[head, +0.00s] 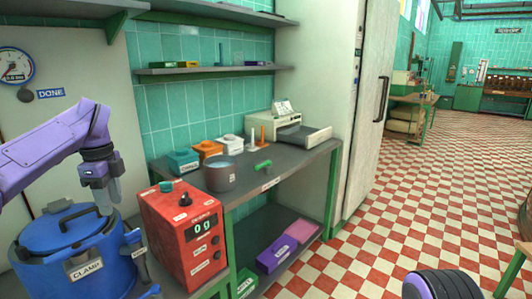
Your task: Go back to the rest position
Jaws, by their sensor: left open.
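My left gripper (108,195) hangs at the left of the head view on my purple arm, fingers pointing down. It is open and I see nothing between its fingers. It is over or just behind the right part of a blue lidded vessel (55,245) labelled CLAMP; I cannot tell whether it touches the lid. My right gripper is not in view; only a rounded purple and black part of mine shows at the bottom right.
A red box with a green display (185,238) stands right of the vessel. The dark bench (290,160) holds a pot (220,174), several small containers and a beige machine (290,128). Shelves hang above. The checkered floor (420,190) at the right is mostly free.

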